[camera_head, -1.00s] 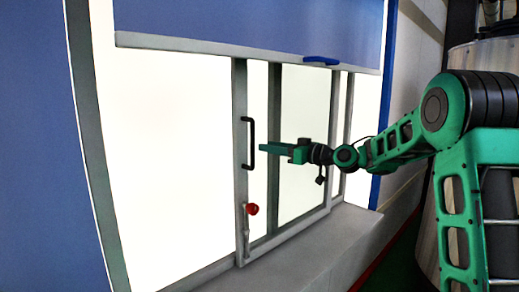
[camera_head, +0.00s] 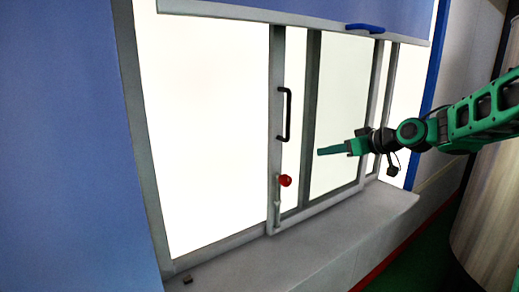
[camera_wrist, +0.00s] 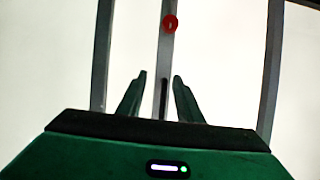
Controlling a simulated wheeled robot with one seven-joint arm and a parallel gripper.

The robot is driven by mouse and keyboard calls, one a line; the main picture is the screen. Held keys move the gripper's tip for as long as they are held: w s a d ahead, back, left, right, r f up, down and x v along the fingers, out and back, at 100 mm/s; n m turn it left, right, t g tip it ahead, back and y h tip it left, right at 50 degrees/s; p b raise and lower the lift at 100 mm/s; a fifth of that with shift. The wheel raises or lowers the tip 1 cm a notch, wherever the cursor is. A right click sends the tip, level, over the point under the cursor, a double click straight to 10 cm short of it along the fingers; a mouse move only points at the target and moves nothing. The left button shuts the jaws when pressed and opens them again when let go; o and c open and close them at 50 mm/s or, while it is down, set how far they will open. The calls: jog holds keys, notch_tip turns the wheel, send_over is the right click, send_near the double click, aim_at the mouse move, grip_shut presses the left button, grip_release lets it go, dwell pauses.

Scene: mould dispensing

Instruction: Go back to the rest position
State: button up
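My gripper (camera_head: 322,151) is green and stands in front of the window, to the right of the sliding frame's black handle (camera_head: 285,114) and apart from it. In the wrist view my gripper (camera_wrist: 157,78) shows two fingers spread with a gap and nothing held between them. The black handle also shows in the wrist view (camera_wrist: 164,98), seen through the gap between the fingers. A red knob (camera_head: 286,181) sits low on the sliding frame (camera_head: 276,150), and it also shows in the wrist view (camera_wrist: 170,23).
A grey ledge (camera_head: 300,252) runs below the window. A blue panel with a light lower edge (camera_head: 290,17) hangs above, with a blue handle (camera_head: 365,28). A large cylindrical vessel (camera_head: 490,215) stands at the right. A small dark object (camera_head: 187,280) lies on the ledge at the lower left.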

jog(key=s+d+f+m+g+h, duration=0.2)
jog(key=s+d+f, duration=0.2)
jog(key=s, duration=0.3)
jog(key=s+d+f+m+g+h, duration=0.2)
jog(key=s+d+f, duration=0.15)
jog(key=s, duration=0.45)
jog(key=s+d+f+m+g+h, duration=0.1)
jog(key=s+d+f+m+h, duration=0.2)
jog(key=s, duration=0.4)
jog(key=s+d+f+m+g, duration=0.2)
jog(key=s+m+g, duration=0.1)
jog(key=s, duration=0.9)
jog(key=s+d+f+m+g, duration=0.2)
jog(key=s+f+g, duration=0.1)
jog(key=s, duration=0.9)
jog(key=shift+d+f+m, duration=0.2)
jog(key=shift+f+m, duration=0.1)
jog(key=shift+m, duration=0.1)
jog(key=shift+w+f+h, duration=0.25)
jog(key=shift+w+h, duration=0.05)
jog(key=shift+w, duration=0.4)
